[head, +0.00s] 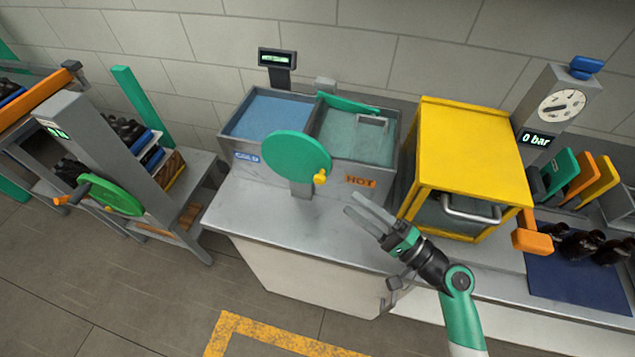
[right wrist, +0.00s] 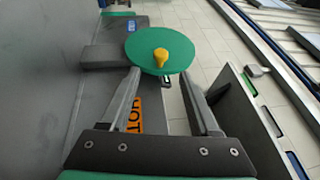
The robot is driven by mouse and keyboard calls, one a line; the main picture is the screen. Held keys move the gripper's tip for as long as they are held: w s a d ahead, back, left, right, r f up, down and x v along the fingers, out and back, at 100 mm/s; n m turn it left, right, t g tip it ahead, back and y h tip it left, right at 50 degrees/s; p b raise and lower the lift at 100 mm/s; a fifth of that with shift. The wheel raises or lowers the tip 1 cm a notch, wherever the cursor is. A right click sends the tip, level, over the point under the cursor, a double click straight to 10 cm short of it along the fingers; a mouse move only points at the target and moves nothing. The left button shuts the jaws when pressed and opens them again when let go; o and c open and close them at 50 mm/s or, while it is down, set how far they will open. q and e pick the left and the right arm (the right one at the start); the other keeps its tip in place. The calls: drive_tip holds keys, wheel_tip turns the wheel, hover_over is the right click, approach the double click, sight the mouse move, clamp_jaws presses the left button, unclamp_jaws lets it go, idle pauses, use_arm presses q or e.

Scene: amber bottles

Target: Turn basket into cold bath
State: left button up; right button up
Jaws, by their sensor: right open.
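A twin bath stands on the steel bench, with a blue cold bath (head: 268,115) on the left and a grey-green hot bath (head: 345,140) on the right, marked HOT. A grey frame (head: 372,121), perhaps the basket, shows in the hot bath; its lower part is hidden. A green disc (head: 296,155) with a yellow knob (head: 320,177) stands in front of the baths. My right gripper (head: 350,203) is open and empty, right of and below the knob. In the right wrist view the disc (right wrist: 150,40) and knob (right wrist: 160,57) lie beyond the open fingers (right wrist: 160,76).
A yellow cabinet (head: 475,150) with a metal handle stands right of the baths. A gauge post (head: 558,105) reads 0 bar. Another green wheel (head: 117,198) is at the left. The bench front (head: 270,222) is clear.

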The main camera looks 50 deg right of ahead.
sight(319, 183)
drive_tip(key=w, duration=0.3)
drive_tip(key=w+r, duration=0.1)
drive_tip(key=w, duration=0.3)
drive_tip(key=w+a+p, duration=0.1)
drive_tip(key=w, duration=0.2)
drive_tip(key=shift+w+r, duration=0.25)
drive_tip(key=shift+r, duration=0.15)
clamp_jaws()
idle(0.7)
